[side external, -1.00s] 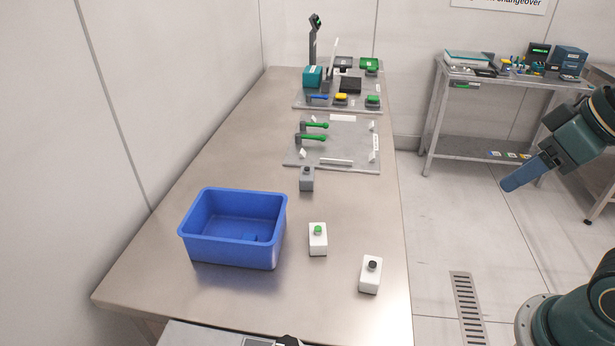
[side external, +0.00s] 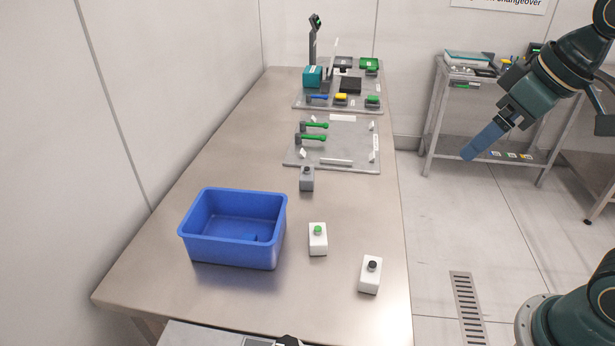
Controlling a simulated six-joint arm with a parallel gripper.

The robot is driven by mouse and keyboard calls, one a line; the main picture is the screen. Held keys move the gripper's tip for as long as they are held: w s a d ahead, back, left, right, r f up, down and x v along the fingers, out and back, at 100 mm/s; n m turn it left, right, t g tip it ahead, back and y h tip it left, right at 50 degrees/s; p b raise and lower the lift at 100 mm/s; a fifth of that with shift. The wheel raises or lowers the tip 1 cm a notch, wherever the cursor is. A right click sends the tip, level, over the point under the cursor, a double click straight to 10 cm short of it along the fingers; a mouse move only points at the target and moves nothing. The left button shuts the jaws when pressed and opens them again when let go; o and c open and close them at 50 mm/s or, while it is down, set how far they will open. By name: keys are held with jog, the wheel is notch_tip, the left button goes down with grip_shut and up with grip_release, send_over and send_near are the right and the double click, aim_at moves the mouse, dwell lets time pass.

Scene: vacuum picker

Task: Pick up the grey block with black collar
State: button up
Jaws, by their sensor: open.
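The grey block with black collar (side external: 307,182) stands upright on the steel table, just in front of the grey fixture plate. My gripper (side external: 470,155) shows a blue end, angled down and to the left. It is in the air to the right of the table, well apart from the grey block. It is open and nothing shows in it. Its fingertips are too small to make out.
A blue bin (side external: 233,228) stands front left of the grey block. A white block with green top (side external: 318,240) and a white block with black top (side external: 370,275) stand in front. The fixture plate (side external: 350,155) with green-handled clamps lies behind. Bare steel table (side external: 360,205) lies right of the block.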

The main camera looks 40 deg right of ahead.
jog(key=w+r+n, duration=0.1)
jog(key=w+n, duration=0.1)
jog(key=w, duration=0.8)
jog(key=n+g+y, duration=0.2)
jog(key=n+y, duration=0.1)
jog(key=n, duration=0.4)
send_over(309, 170)
jog(key=s+d, duration=0.3)
jog(key=d, duration=0.1)
notch_tip(309, 170, down, 20)
jog(key=shift+a+x, duration=0.1)
jog(key=shift+x, duration=2.1)
jog(key=shift+a+x, duration=0.15)
jog(key=shift+x, duration=2.05)
jog(key=shift+s, duration=0.1)
jog(key=shift+x, duration=2.55)
jog(key=shift+s, duration=0.1)
